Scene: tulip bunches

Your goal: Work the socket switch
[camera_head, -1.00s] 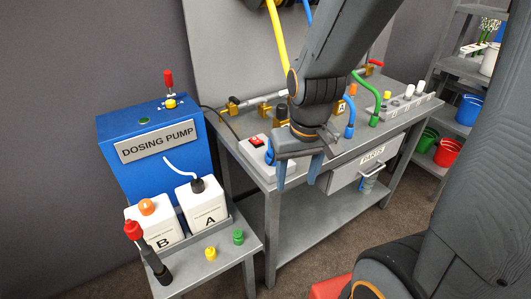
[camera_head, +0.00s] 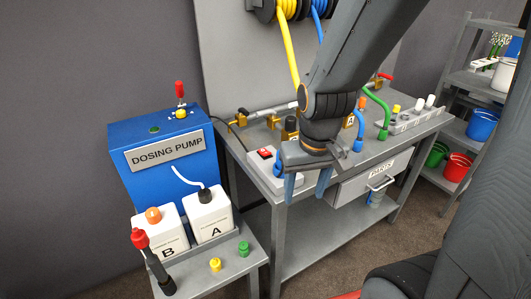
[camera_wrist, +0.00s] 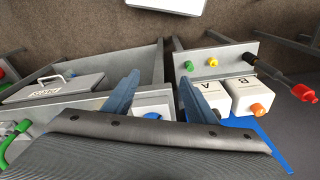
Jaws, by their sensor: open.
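The red socket switch (camera_head: 264,153) sits on top of a pale socket block at the near left corner of the grey workbench. A blue part (camera_head: 278,169) shows on the block's side, close to my gripper. My gripper (camera_head: 306,187) is open and empty, its two blue-grey fingers pointing down at the bench's front edge, just right of the switch. In the wrist view the fingers (camera_wrist: 160,80) are spread, with part of a pale block and a blue round part (camera_wrist: 152,116) behind them. The red switch is not clearly visible there.
The blue dosing pump (camera_head: 165,185) stands left, with white bottles A (camera_head: 212,215) and B (camera_head: 163,240) on a low side table (camera_head: 240,264). Brass fittings and hoses line the bench behind my gripper. A drawer (camera_head: 372,180) is below the bench top.

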